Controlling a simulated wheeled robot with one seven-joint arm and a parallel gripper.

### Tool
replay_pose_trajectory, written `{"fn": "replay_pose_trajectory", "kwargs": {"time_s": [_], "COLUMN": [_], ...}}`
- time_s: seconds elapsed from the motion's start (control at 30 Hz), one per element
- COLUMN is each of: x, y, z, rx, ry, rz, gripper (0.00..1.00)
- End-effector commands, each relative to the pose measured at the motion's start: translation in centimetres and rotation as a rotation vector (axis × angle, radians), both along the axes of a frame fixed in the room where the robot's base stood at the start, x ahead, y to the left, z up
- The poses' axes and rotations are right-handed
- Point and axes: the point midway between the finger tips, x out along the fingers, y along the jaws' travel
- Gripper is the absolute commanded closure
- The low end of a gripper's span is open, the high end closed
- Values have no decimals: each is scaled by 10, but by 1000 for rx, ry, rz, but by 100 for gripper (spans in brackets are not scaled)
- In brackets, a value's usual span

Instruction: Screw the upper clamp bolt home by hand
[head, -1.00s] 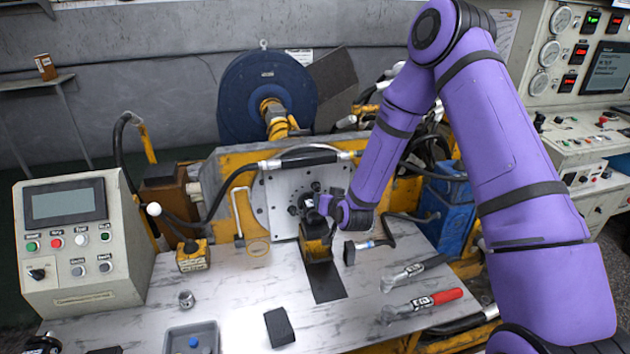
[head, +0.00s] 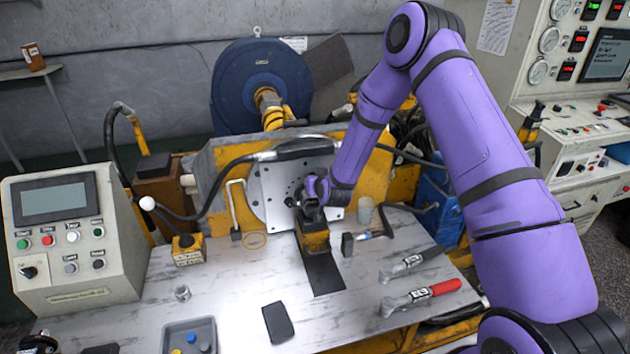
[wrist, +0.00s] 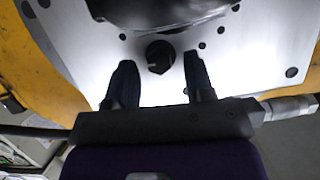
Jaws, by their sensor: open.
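A dark bolt head (wrist: 159,56) with a pale mark shows against the light metal plate (wrist: 95,40) in the wrist view. My gripper (wrist: 158,60) is open, with one dark finger on each side of the bolt head and a gap visible on both sides. I cannot tell how far the bolt stands out of the plate. In the head view my gripper (head: 308,200) is at the front of the plate (head: 272,205), just above a yellow and black block (head: 313,240). The bolt is hidden there by my gripper.
A hammer (head: 368,236), a clear cup (head: 365,209) and two labelled hand tools lie right of the block. A grey tray (head: 167,346), a dark pad (head: 278,322) and a metal nut (head: 182,293) are at the front. A black hose (head: 215,200) arches left of the plate.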

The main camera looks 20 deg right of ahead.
Motion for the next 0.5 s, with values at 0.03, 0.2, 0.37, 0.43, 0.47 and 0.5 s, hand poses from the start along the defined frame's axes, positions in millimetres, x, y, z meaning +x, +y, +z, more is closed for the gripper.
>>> {"fn": "replay_pose_trajectory", "kwargs": {"time_s": [0.03,0.2,0.37,0.43,0.47,0.5], "x": [3,7,7,7,7,7], "y": [0,0,0,0,0,0], "z": [-1,-3,-3,-3,-3,-3], "rx": [0,0,0,0,0,0], "ry": [-1,0,0,0,0,0], "rz": [0,0,0,0,0,0], "gripper": [52,52,52,58,65,74]}}
